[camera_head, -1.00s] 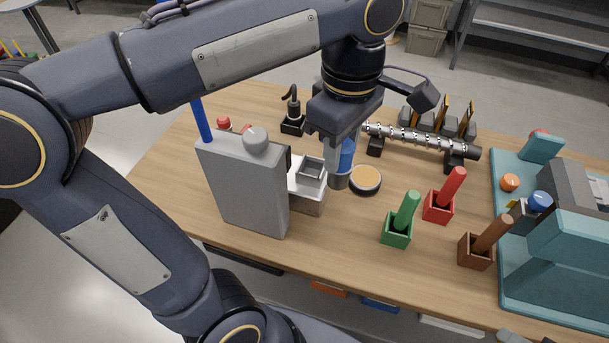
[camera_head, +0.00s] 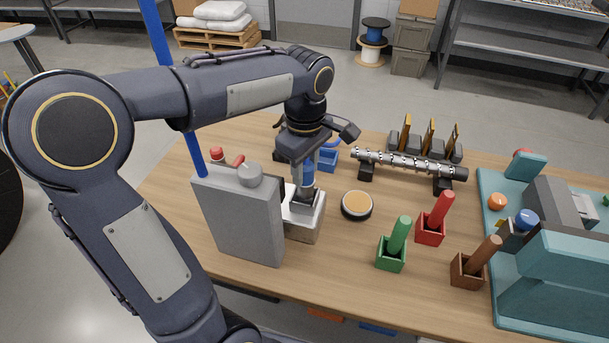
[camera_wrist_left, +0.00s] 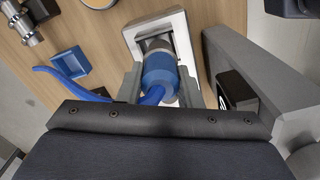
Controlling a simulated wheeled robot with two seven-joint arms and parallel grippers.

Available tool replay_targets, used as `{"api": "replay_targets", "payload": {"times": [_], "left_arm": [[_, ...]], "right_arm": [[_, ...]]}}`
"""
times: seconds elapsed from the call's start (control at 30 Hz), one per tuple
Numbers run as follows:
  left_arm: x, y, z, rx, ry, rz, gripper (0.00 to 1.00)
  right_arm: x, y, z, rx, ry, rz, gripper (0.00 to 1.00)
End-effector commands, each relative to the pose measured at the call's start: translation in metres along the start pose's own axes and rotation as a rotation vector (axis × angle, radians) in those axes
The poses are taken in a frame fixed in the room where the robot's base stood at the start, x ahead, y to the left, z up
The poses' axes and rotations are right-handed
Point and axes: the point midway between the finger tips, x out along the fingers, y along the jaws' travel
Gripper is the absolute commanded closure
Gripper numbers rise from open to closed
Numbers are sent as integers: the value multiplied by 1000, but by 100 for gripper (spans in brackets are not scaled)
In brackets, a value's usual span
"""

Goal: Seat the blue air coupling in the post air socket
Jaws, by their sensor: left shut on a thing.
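The blue air coupling (camera_head: 308,177) is between the fingers of my left gripper (camera_head: 304,180). It also shows in the left wrist view (camera_wrist_left: 160,73), with a blue hose curving from its near end. It is about upright over the white-topped block (camera_head: 301,225), where the air socket appears to be. Its grey metal nose meets the dark square socket opening (camera_wrist_left: 157,42) in the left wrist view. I cannot tell how deep the nose sits; the fingers and coupling hide part of the opening. My right gripper is not in view.
A tall grey box-shaped post (camera_head: 237,222) stands close to the left of the block. A round orange-topped puck (camera_head: 357,205), a green holder (camera_head: 391,254) and a metal screw shaft (camera_head: 410,165) are to the right.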

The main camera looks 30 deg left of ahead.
Motion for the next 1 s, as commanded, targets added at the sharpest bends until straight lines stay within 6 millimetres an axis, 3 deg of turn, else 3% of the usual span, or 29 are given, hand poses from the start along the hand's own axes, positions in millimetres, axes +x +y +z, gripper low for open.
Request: {"api": "replay_targets", "payload": {"times": [0.2, 0.63, 0.67, 0.8, 1.0], "left_arm": [[31, 1, -2, -1, -1, -4, 94], [38, 1, -2, 0, 0, 0, 94], [37, 1, -2, 0, 0, -1, 66], [37, 1, -2, 0, 0, -1, 47], [37, 1, -2, 0, 0, -1, 47]], "right_arm": [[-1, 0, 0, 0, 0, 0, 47], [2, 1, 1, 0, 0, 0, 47], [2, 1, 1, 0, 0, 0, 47], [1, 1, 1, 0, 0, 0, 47], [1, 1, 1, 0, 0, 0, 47]]}}
